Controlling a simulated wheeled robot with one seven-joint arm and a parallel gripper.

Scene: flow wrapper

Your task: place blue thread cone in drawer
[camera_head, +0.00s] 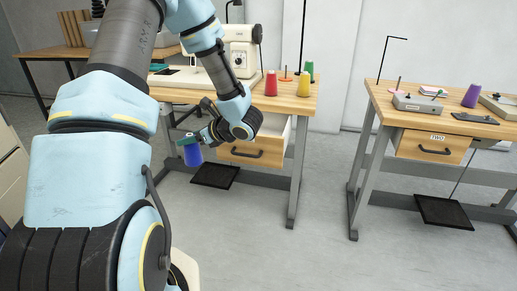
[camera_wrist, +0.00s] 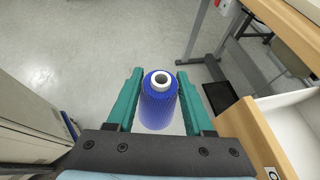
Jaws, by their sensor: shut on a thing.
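The blue thread cone (camera_wrist: 158,103) is held between the green fingers of my gripper (camera_wrist: 158,82) in the wrist view, with its white core end toward the camera. In the head view the blue cone (camera_head: 193,155) hangs from my gripper (camera_head: 187,140), in the air to the left of the left table's drawer. This drawer (camera_head: 252,152) has a wooden front with a dark handle and is pulled open. In the wrist view the open drawer (camera_wrist: 247,125) is at the right, its pale inside partly in view. The gripper is outside the drawer, beside it.
The left table (camera_head: 290,100) bears a sewing machine (camera_head: 243,52) and red, yellow and green (camera_head: 309,68) cones. A second table at right has a shut drawer (camera_head: 432,146) marked TWO and a purple cone (camera_head: 471,96). Black pedals (camera_head: 215,176) lie beneath. The floor between the tables is clear.

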